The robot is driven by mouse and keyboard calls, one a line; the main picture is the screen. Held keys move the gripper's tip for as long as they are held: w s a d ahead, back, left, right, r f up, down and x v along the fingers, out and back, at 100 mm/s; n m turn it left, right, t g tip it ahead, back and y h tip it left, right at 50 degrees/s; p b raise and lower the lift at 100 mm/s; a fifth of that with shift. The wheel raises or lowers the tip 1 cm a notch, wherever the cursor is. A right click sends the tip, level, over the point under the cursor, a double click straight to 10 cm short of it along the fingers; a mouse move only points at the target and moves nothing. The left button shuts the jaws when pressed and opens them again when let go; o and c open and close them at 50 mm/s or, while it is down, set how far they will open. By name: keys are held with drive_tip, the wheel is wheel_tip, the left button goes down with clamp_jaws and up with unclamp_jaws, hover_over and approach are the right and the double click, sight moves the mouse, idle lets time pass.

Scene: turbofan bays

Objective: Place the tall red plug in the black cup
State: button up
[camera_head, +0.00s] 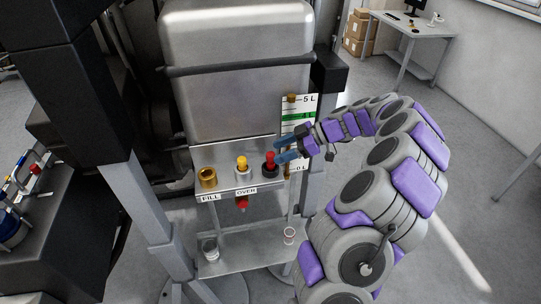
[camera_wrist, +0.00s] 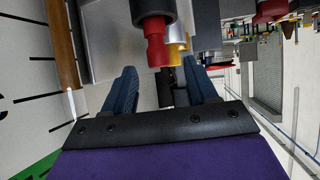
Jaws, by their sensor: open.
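The red plug (camera_head: 270,157) stands upright in the black cup (camera_head: 271,168) at the right end of the small metal shelf. In the wrist view, which looks upside down, the red plug (camera_wrist: 157,44) points downward from the black cup (camera_wrist: 153,10). My gripper (camera_head: 282,150) is open just right of the plug. In the wrist view its two blue fingers (camera_wrist: 162,88) are spread wide, with nothing between them. The plug shows beyond the fingertips, apparently not touched. How deep the plug sits is hidden.
A yellow plug (camera_head: 242,163) in a grey cup and a brass cup (camera_head: 207,179) stand to the left on the shelf. A level gauge (camera_head: 298,106) with a brass post rises close behind my gripper. A metal tank (camera_head: 237,75) stands behind. A lower shelf (camera_head: 240,251) holds small containers.

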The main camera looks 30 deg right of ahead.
drive_tip(key=v, duration=0.7)
drive_tip(key=s+a+r+m+g+h, duration=0.1)
drive_tip(key=s+a+r+g, duration=0.1)
drive_tip(key=a, duration=0.6)
drive_tip(key=s+a+r+g, duration=0.2)
drive_tip(key=s+a, duration=0.1)
drive_tip(key=a, duration=0.6)
drive_tip(key=s+a+r+m+g+h, duration=0.1)
drive_tip(key=s+a+r+g, duration=0.1)
drive_tip(key=a, duration=0.6)
drive_tip(key=s+a+f+m+g+h, duration=0.1)
drive_tip(key=s+a+m+g+h, duration=0.15)
drive_tip(key=s+a, duration=0.55)
drive_tip(key=s+d+f+m+h, duration=0.2)
drive_tip(key=s+d+m, duration=0.1)
drive_tip(key=s, duration=0.5)
drive_tip(key=s+d+f+m+h, duration=0.2)
drive_tip(key=s+f+m+h, duration=0.1)
drive_tip(key=s, duration=0.5)
drive_tip(key=shift+d+f+m+t+h, duration=0.35)
drive_tip(key=shift+m, duration=0.5)
wheel_tip(320, 180, down, 9)
drive_tip(key=b, duration=0.9)
